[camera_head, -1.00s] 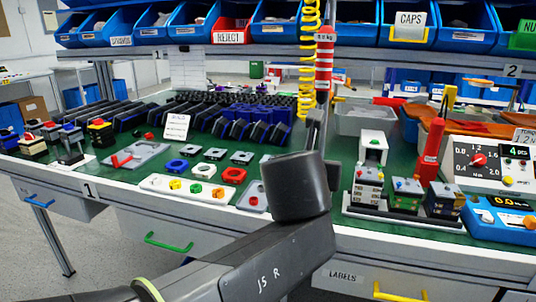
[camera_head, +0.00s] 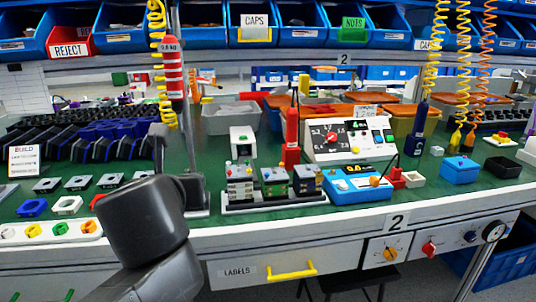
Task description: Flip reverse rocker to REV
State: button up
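A white control box (camera_head: 352,139) with a red knob (camera_head: 332,139), a dial scale and a small display stands on the green bench top, right of the middle. Small coloured controls sit at its right side. I cannot read any REV mark, and cannot tell which control is the reverse rocker. My dark arm link (camera_head: 142,222) rises from the bottom left in front of the bench edge, well left of the box. My gripper is not visible; the arm link may hide it.
A blue device (camera_head: 356,186) and a rack of small switch units (camera_head: 274,183) stand before the box. A red tool (camera_head: 291,135) hangs just left of it. A dark stand (camera_head: 195,195) is close behind my arm. Blue bins (camera_head: 304,25) line the shelf above.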

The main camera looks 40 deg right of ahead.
aim_at(377, 135)
jog(key=z, duration=2.25)
